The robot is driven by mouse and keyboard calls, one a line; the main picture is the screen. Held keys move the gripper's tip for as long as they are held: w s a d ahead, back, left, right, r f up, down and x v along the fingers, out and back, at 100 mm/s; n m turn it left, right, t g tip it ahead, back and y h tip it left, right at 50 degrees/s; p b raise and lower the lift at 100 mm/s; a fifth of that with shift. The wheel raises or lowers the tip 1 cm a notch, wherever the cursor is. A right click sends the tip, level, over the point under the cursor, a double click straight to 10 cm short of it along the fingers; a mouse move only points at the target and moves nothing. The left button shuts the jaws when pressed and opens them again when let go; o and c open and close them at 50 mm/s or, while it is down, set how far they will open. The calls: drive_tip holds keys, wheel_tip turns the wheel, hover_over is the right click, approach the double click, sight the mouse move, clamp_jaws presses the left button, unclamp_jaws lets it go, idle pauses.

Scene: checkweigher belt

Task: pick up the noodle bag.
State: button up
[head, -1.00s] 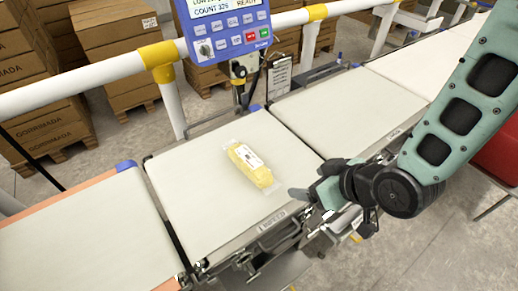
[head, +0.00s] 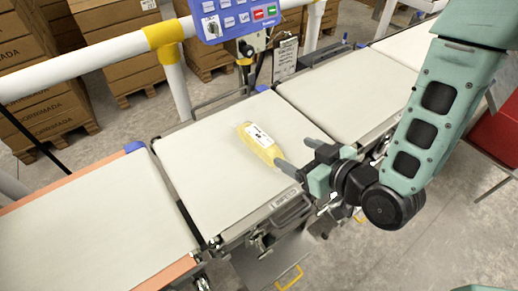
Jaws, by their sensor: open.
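The noodle bag (head: 259,139) is a clear bag with yellow contents and a white label. It lies flat on the white middle belt section (head: 205,165), angled from upper left to lower right. My gripper (head: 298,156) is at the bag's lower right end, low over the belt's front edge. Its jaws are open, with the fingers pointing left toward the bag. The near end of the bag is partly hidden by the fingers. I cannot tell whether a finger touches the bag.
A blue control panel (head: 232,16) hangs behind the belt on a white rail (head: 90,62) with yellow joints. Stacked brown cartons (head: 45,105) stand behind at left. Another white belt section (head: 345,95) continues to the right. The belt left of the bag is clear.

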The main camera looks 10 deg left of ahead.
drive_tip(key=p, duration=0.3)
approach(259, 136)
drive_tip(key=x, duration=0.4)
drive_tip(key=shift+w+a+r, duration=0.1)
drive_tip(key=shift+r, duration=0.05)
drive_tip(key=shift+f+p+x, duration=0.15)
drive_tip(key=shift+p+x, duration=0.55)
drive_tip(key=shift+x, duration=0.8)
drive_tip(key=shift+f+p+x, duration=0.1)
drive_tip(key=shift+p+x, duration=0.55)
drive_tip(key=shift+x, duration=0.85)
drive_tip(key=c, duration=1.2)
